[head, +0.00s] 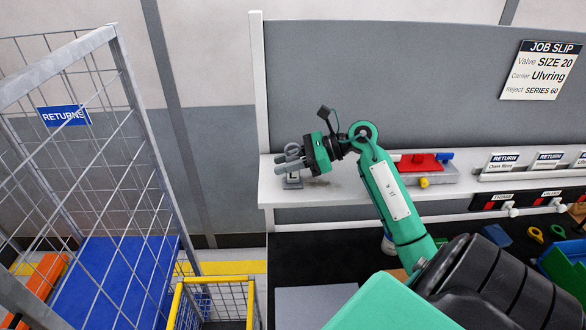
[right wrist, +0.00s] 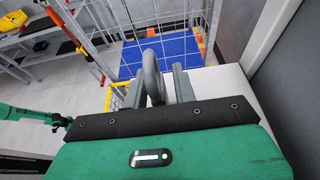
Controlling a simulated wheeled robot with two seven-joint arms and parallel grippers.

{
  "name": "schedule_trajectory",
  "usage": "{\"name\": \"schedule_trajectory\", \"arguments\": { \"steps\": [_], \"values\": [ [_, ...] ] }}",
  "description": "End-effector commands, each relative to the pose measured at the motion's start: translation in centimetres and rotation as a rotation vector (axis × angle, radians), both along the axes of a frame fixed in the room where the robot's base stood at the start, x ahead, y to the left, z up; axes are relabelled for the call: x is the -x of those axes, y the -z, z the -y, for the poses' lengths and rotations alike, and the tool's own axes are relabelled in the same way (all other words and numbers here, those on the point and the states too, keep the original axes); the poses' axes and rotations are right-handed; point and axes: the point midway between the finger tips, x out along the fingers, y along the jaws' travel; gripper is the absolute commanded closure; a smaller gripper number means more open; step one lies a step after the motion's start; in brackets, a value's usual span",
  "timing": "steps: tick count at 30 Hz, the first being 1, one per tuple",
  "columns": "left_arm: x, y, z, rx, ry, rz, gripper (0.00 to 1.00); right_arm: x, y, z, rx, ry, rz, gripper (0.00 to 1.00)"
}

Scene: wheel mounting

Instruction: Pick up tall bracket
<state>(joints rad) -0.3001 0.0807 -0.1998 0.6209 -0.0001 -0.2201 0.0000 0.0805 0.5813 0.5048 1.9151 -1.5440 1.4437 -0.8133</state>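A grey upright piece with a looped top, which looks like the tall bracket (right wrist: 152,76), stands between the fingers of my right gripper (right wrist: 158,86). In the head view, my right gripper (head: 290,160) is at the left end of the white shelf, pointing left. The bracket's base (head: 292,183) shows below the fingers on the shelf. The fingers stand apart on either side of the bracket, with narrow gaps visible. They partly hide it in the head view. At the left edge of the right wrist view is a green arm, apparently my left one, with a small dark end (right wrist: 61,121).
The white shelf (head: 335,190) ends just left of the bracket. A wire cage with a blue RETURNS sign (head: 64,115) stands left of it. A yellow-rimmed basket (head: 215,281) is below. A red part (head: 418,163) lies right on the shelf. A grey panel (head: 400,90) rises behind.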

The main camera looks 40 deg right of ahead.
Motion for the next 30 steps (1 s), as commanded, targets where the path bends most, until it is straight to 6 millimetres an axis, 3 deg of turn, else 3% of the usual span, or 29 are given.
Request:
{"name": "schedule_trajectory", "arguments": {
  "steps": [1,4,20,26,30],
  "values": [
    [0.0,0.0,0.0,0.0,0.0,0.0,0.44,0.0,0.0,0.0,0.0,0.0,0.0,0.83],
    [0.0,0.0,0.1,0.0,0.0,0.0,0.44,0.0,0.0,0.0,0.0,0.0,0.0,1.0],
    [0.0,0.5,0.1,0.001,0.0,0.0,0.44,0.0,-1.1,0.1,0.003,-0.001,0.004,1.0],
    [0.0,2.0,0.1,0.001,0.0,0.0,0.44,0.0,-4.3,0.1,0.007,-0.001,0.007,1.0],
    [0.0,3.5,0.1,0.001,0.0,0.0,0.44,0.0,-8.3,0.1,0.01,0.0,0.008,1.0]
  ]
}}
